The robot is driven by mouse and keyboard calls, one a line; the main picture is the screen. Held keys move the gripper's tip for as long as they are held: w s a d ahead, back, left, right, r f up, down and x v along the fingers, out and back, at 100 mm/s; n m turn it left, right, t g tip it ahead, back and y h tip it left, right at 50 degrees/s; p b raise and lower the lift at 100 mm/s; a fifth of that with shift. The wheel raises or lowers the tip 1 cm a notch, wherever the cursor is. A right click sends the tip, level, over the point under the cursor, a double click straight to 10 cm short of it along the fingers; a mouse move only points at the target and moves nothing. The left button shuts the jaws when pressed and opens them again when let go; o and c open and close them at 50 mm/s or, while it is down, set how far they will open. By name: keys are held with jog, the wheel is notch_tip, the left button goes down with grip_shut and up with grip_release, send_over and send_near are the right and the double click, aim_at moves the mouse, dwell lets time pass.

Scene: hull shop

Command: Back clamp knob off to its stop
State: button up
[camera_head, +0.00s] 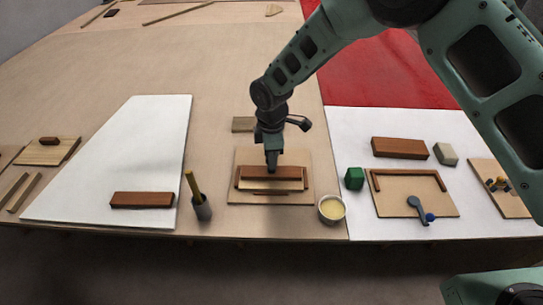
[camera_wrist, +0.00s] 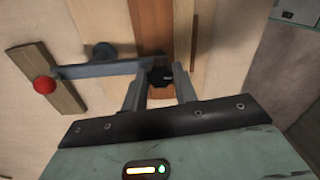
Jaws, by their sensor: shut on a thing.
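My gripper (camera_head: 271,168) points down over a pale board (camera_head: 238,197) in the middle of the bench. Its two fingers (camera_wrist: 158,88) show in the wrist view, shut on a small dark knob (camera_wrist: 161,75). The knob sits over a red-brown wooden strip (camera_wrist: 150,22). A flat grey bar (camera_wrist: 95,69) runs left from the knob. In the head view the gripper hides the knob, and a red-brown wooden piece (camera_head: 240,178) shows under the fingers. The knob's turn and its stop cannot be made out.
A red ball (camera_wrist: 44,85) on a wood bar is left of the fingers in the wrist view. A grey cup with a stick (camera_head: 202,208) stands left of the board. A round tin (camera_head: 332,208) and green block (camera_head: 354,178) stand right. A brown block (camera_head: 142,200) lies farther left.

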jog(key=n, duration=0.4)
jog(key=shift+n, duration=0.3)
jog(key=n, duration=0.4)
jog(key=shift+n, duration=0.3)
jog(key=n, duration=0.4)
jog(key=shift+n+p, duration=0.3)
jog(key=shift+p, duration=0.1)
jog(key=n, duration=0.4)
jog(key=shift+n+p, duration=0.3)
jog(key=shift+p, duration=0.05)
jog(key=o, duration=1)
jog(key=shift+c, duration=0.2)
jog(key=shift+r, duration=0.1)
notch_tip(320, 180, up, 17)
jog(key=b, duration=0.2)
